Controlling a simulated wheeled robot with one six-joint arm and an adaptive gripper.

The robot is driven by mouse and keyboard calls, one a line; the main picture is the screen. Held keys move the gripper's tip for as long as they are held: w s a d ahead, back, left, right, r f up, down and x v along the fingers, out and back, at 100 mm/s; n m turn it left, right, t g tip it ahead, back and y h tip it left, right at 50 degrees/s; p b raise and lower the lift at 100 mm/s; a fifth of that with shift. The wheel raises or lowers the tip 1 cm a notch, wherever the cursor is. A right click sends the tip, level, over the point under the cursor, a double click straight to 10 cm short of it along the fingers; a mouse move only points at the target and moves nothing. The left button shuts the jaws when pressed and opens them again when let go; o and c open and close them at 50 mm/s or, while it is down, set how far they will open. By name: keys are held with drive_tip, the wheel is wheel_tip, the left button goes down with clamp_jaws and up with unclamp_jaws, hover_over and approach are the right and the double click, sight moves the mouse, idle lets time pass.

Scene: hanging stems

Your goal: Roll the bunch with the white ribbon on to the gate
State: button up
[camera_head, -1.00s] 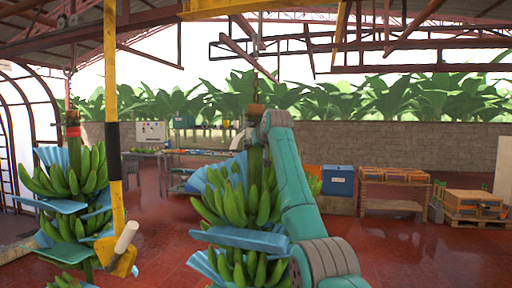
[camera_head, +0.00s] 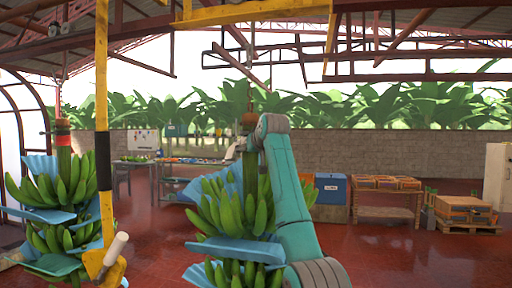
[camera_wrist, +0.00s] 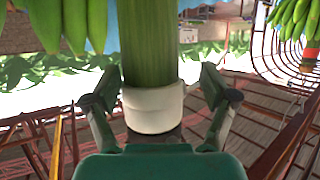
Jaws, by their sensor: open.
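The bunch with the white ribbon (camera_head: 235,215) hangs in the middle of the head view, blue sheets between its green hands. My arm crosses its right side and hides part of the stem. The wrist view shows the stem (camera_wrist: 148,45) with the white ribbon (camera_wrist: 152,108) around it. My gripper (camera_wrist: 158,85) is open, one finger on each side of the stem. I cannot tell whether the fingers touch it. I cannot make out for certain which part is the gate.
Another bunch (camera_head: 62,185) with a red ribbon (camera_head: 62,140) hangs at the left. A yellow post (camera_head: 102,70) with a black band and pale handle stands before it. A yellow beam (camera_head: 262,12) runs overhead. A blue box (camera_head: 331,188) and crates (camera_head: 463,209) stand behind; red floor is clear at right.

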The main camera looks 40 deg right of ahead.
drive_tip(key=v, duration=0.8)
drive_tip(key=shift+s, duration=0.15)
